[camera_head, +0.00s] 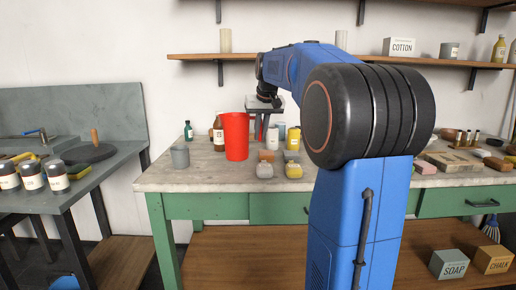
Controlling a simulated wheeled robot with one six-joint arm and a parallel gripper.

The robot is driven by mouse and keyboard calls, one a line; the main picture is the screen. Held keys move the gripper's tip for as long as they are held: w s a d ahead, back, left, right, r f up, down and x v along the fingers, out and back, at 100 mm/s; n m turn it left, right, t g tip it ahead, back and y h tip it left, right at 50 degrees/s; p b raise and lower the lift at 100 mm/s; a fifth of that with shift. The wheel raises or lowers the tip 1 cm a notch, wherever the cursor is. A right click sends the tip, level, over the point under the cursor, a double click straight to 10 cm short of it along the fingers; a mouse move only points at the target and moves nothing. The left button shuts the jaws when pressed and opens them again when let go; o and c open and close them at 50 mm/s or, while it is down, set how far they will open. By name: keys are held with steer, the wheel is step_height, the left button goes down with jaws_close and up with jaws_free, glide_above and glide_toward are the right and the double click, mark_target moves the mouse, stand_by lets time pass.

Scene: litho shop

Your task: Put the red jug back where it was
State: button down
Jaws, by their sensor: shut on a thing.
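The red jug (236,138) is upright over the left part of the stone-topped workbench (160,182). Its base shows against the bench top; I cannot tell whether it rests there or hangs slightly above. My gripper (261,132) points down just right of the jug and is shut on its right side, where the handle seems to be. The fingertips are small and partly hidden. My blue arm covers the middle of the bench.
A small green bottle (188,131) stands farther back. The bench's front left corner is clear.

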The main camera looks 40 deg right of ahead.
steer(key=shift+f, duration=2.35)
steer(key=c, duration=1.8)
jaws_free()
steer(key=v, duration=1.2)
